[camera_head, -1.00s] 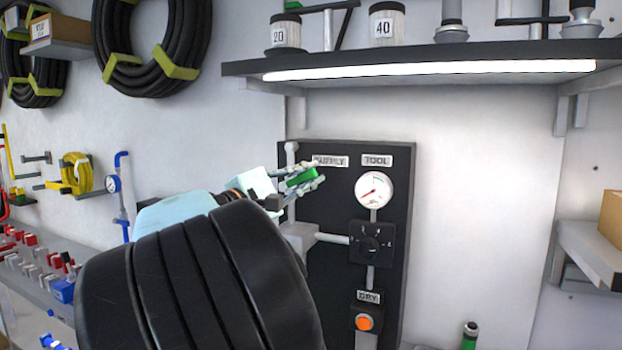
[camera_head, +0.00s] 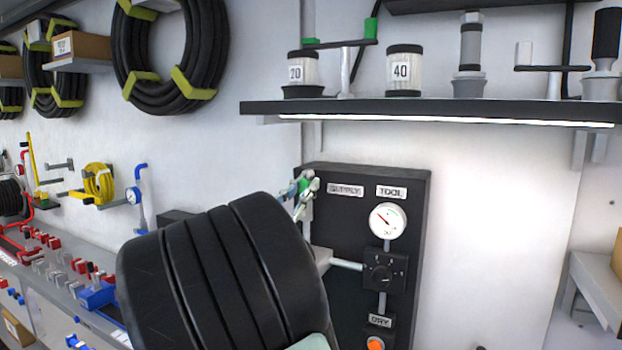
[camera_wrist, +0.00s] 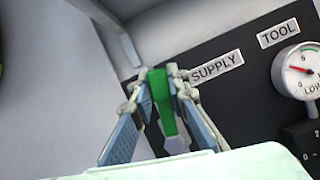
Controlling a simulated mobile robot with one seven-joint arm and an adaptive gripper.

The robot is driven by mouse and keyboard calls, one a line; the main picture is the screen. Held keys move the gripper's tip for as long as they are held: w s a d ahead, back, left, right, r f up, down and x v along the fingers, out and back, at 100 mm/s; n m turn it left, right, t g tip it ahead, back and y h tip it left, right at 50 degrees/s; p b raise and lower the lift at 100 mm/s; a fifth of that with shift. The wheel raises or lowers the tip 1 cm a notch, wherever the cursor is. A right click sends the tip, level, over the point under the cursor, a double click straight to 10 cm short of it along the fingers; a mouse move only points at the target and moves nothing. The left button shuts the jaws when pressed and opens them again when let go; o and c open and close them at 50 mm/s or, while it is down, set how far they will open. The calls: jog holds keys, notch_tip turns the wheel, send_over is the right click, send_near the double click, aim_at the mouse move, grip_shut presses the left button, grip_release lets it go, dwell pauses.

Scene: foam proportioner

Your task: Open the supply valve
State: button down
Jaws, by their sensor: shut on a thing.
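The green supply valve handle (camera_head: 305,186) is at the top left of the black panel (camera_head: 418,240), beside the SUPPLY label (camera_head: 346,190). My gripper (camera_head: 303,189) is shut on it, one finger on each side. In the wrist view the green handle (camera_wrist: 161,96) stands close to upright between the two fingers of my gripper (camera_wrist: 160,78). Most of the valve body is hidden behind my arm and wrist. A round gauge (camera_head: 388,221) sits under the TOOL label (camera_head: 392,192), its red needle pointing up and left.
A black dial (camera_head: 384,272) and an orange button (camera_head: 376,344) lie below the gauge. A shelf (camera_head: 430,108) with jars and fittings overhangs the panel. A workbench (camera_head: 62,270) with coloured fittings runs along the left. The wall right of the panel is bare.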

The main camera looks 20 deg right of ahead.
jog(key=shift+w+a+n+t+y+p, duration=0.3)
jog(key=shift+n+p, duration=0.2)
jog(key=shift+n, duration=0.4)
jog(key=shift+w+a+n+t+y+p, duration=0.2)
jog(key=shift+n+t+y+p, duration=0.25)
jog(key=shift+n, duration=0.45)
jog(key=c, duration=1.8)
grip_release()
jog(key=shift+c, duration=0.2)
jog(key=v, duration=1.2)
